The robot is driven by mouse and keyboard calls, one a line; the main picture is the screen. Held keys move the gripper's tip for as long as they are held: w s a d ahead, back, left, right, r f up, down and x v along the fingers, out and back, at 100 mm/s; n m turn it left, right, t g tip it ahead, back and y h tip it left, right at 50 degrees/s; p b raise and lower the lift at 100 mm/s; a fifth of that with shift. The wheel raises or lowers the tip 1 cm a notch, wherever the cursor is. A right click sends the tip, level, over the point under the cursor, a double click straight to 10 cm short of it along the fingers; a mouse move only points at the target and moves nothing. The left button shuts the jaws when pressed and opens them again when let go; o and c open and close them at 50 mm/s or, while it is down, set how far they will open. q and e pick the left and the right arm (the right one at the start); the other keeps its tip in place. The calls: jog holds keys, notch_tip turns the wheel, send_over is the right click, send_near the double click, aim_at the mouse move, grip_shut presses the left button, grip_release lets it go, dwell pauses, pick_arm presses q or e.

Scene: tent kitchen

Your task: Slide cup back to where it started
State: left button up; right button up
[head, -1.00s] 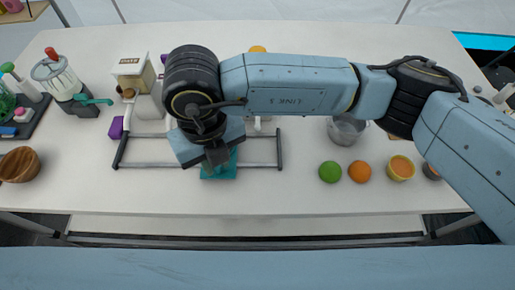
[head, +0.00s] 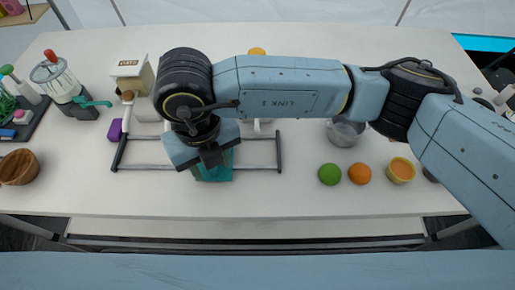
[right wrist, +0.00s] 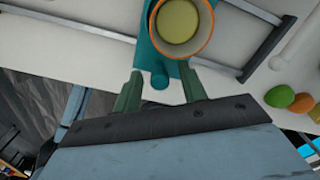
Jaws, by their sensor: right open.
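In the right wrist view, a cup (right wrist: 180,25) with an orange rim and a pale yellow inside stands on a teal slide plate (right wrist: 190,77). A small teal knob (right wrist: 158,81) sticks out from the plate. My right gripper (right wrist: 160,92) is open, its two green fingers on either side of the knob, with gaps visible. In the head view my right gripper (head: 210,160) covers most of the teal plate (head: 216,174), and the cup is hidden there. My left gripper is not in view.
A grey rail frame (head: 150,167) surrounds the plate area. A wooden bowl (head: 18,167) and a blender (head: 62,80) stand left. The front table strip is clear.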

jog(key=shift+r+p, duration=1.85)
jog(key=shift+r, duration=1.65)
